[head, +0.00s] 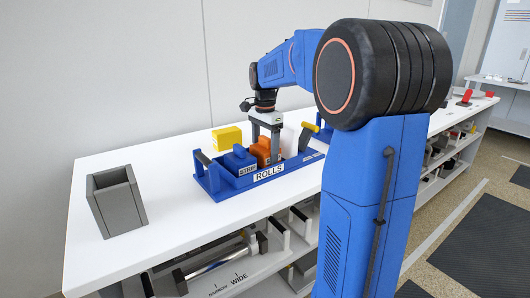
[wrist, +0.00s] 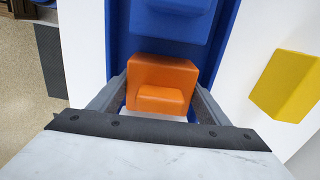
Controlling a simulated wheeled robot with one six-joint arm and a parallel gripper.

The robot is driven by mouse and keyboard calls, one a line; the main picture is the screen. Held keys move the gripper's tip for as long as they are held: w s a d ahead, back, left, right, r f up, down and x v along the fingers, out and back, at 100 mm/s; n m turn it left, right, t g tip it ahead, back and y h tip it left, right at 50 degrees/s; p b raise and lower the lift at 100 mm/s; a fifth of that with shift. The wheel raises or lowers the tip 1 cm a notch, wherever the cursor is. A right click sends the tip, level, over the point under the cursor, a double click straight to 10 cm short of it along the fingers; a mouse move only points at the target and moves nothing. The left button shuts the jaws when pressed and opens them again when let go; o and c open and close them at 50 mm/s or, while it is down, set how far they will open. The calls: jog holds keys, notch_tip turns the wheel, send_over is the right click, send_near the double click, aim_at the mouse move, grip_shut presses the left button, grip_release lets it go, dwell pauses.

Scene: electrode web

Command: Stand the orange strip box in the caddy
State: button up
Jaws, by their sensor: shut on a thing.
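The orange strip box (head: 262,150) is at the blue caddy (head: 212,186), behind the ROLLS label in the head view. In the wrist view the orange box (wrist: 162,80) sits between the two fingers of my gripper (wrist: 157,108). My gripper also shows in the head view (head: 266,146), pointing down over the caddy and shut on the box. The caddy's blue wall (wrist: 117,40) shows around the box in the wrist view. The box looks upright. I cannot tell whether its bottom touches the caddy floor.
A blue box (head: 239,158) stands in the caddy left of the orange one. A yellow box (head: 226,138) is on the white table (head: 170,215) behind the caddy. An open grey bin (head: 117,201) stands at the left. The caddy has black and yellow end handles. Shelves lie below.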

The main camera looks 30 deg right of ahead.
jog(key=shift+f, duration=0.15)
jog(key=o, duration=1.1)
jog(key=shift+c, duration=0.2)
notch_tip(320, 180, up, 12)
jog(key=shift+r, duration=0.15)
jog(key=s+a+f+n+t, duration=0.1)
jog(key=s+a+f+n, duration=0.4)
jog(key=s, duration=0.5)
jog(key=s+a+f+n+t, duration=0.2)
jog(key=s+a+f+n, duration=0.3)
jog(key=s+f, duration=0.3)
jog(key=s+a+f+n+t, duration=0.1)
jog(key=s+a+f+n, duration=0.4)
jog(key=s, duration=0.7)
notch_tip(320, 180, down, 2)
jog(key=shift+a+f+n+t, duration=0.15)
jog(key=shift+a+n+t, duration=0.25)
jog(key=shift+n, duration=0.6)
jog(key=shift+s, duration=0.1)
